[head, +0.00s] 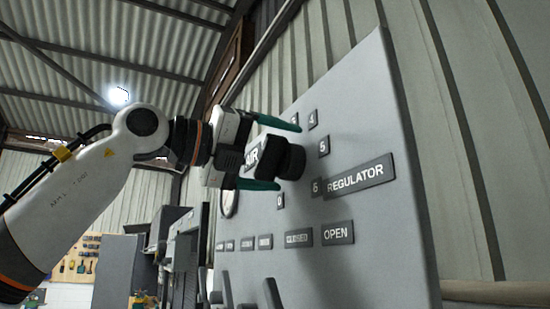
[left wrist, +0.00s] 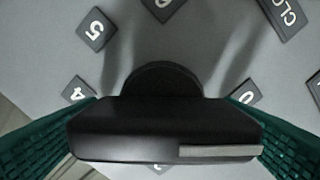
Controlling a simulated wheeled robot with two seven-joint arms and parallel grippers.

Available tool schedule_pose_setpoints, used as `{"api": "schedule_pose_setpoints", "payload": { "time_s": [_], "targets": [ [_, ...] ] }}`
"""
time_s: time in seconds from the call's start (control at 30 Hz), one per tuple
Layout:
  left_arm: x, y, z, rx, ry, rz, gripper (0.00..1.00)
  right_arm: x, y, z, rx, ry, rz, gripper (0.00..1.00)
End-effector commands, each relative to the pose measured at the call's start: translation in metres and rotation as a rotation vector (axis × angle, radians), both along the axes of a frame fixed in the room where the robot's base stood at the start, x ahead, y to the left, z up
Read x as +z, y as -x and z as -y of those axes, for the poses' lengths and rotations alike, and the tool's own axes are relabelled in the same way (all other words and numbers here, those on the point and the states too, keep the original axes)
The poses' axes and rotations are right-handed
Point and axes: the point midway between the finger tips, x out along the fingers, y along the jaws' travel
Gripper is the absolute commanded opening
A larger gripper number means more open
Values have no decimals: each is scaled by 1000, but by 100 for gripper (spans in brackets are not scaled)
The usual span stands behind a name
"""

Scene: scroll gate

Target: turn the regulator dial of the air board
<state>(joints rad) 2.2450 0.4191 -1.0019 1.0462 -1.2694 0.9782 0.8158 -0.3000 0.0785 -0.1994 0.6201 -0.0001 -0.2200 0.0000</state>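The regulator dial (head: 292,160) is a black knob on the grey air board (head: 365,110), beside the REGULATOR label (head: 355,176). Number plates 4, 5, 6 and 0 stand around it. In the left wrist view the dial (left wrist: 165,130) is a wide black bar with a pale strip (left wrist: 235,151) on its right half, on the side of the 0 plate (left wrist: 246,92). My left gripper (head: 290,157) has its green fingers on opposite sides of the dial, against the bar's ends. They also flank it in the left wrist view (left wrist: 163,115). My right gripper is not seen.
Below the dial are an OPEN plate (head: 337,233), a CLOSED plate (head: 298,238) and grey upright levers (head: 272,294). A round gauge (head: 230,203) is partly hidden behind my gripper. A corrugated wall (head: 470,130) lies behind the board.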

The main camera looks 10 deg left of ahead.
Motion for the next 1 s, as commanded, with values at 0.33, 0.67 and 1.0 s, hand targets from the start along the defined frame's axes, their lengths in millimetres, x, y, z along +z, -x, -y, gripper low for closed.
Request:
{"api": "schedule_pose_setpoints", "payload": {
  "time_s": [0.33, 0.67, 1.0],
  "targets": [
    [-3, 1, 0, -2, -8, -3, 90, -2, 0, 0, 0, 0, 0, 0],
    [-6, 32, -47, -1, -4, 0, 90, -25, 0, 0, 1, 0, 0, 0],
    [-3, 63, -93, -1, -4, -2, 90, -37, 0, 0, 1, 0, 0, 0]
  ]
}}
